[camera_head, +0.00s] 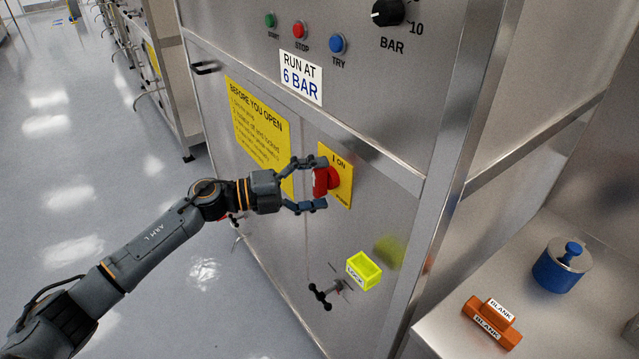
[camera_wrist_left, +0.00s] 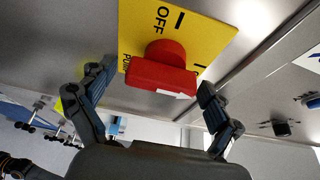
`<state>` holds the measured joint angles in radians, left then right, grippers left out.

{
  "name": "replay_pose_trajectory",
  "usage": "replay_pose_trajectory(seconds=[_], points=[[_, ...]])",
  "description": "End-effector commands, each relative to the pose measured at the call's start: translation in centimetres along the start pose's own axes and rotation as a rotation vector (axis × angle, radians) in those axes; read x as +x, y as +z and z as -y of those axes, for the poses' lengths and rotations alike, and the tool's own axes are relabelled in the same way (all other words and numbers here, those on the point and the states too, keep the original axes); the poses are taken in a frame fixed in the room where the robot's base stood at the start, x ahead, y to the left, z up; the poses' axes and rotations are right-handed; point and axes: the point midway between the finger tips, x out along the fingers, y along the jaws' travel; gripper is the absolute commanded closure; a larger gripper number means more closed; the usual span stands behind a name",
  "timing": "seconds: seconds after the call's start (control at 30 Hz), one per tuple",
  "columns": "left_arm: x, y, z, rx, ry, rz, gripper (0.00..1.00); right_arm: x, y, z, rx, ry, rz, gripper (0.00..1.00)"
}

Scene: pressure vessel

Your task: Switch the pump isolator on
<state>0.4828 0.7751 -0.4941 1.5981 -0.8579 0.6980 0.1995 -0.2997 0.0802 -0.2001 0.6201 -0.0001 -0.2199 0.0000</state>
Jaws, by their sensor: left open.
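The pump isolator is a red rotary handle (camera_head: 325,181) on a yellow plate (camera_head: 342,164) marked "I ON" at its top, on the steel cabinet front. In the left wrist view the red handle (camera_wrist_left: 162,75) carries a white arrow pointing right in the picture. "OFF" shows on the plate (camera_wrist_left: 205,32) to the upper left there. My left gripper (camera_head: 319,183) is open, with one finger above and one below the handle in the head view. In the left wrist view its fingers (camera_wrist_left: 155,79) stand either side of the handle, with visible gaps. My right gripper is not in view.
Start, stop and try buttons (camera_head: 300,30) and a black BAR knob (camera_head: 388,12) sit above. Below are a yellow LOCK box (camera_head: 364,270) and a black-handled valve (camera_head: 325,294). A bench at right holds orange BLANK blocks (camera_head: 491,323) and a blue-and-steel weight (camera_head: 561,267).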

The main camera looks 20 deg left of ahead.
Motion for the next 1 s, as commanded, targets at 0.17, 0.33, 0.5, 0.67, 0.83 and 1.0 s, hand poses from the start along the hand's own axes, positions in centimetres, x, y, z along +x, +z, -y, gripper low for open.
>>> replay_pose_trajectory(seconds=[0.17, 0.33, 0.5, 0.67, 0.83, 1.0], points=[[-0.2, 0.0, 0.0, -0.001, 0.000, 0.001, 0.09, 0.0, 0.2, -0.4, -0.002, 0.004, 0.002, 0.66], [-2.0, 0.1, -0.1, -0.002, 0.003, 0.003, 0.09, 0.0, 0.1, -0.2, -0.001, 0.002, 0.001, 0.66], [-5.7, 0.0, -0.2, -0.004, 0.005, 0.003, 0.09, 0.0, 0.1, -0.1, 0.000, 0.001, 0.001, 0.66], [-8.9, 0.0, -0.2, -0.002, 0.004, 0.003, 0.09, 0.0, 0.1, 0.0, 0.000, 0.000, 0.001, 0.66], [-11.2, 0.0, -0.1, -0.002, 0.002, 0.001, 0.09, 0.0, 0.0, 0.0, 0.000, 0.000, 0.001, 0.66], [-12.0, 0.0, 0.0, -0.001, 0.000, 0.000, 0.09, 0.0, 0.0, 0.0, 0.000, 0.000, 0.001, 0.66]])
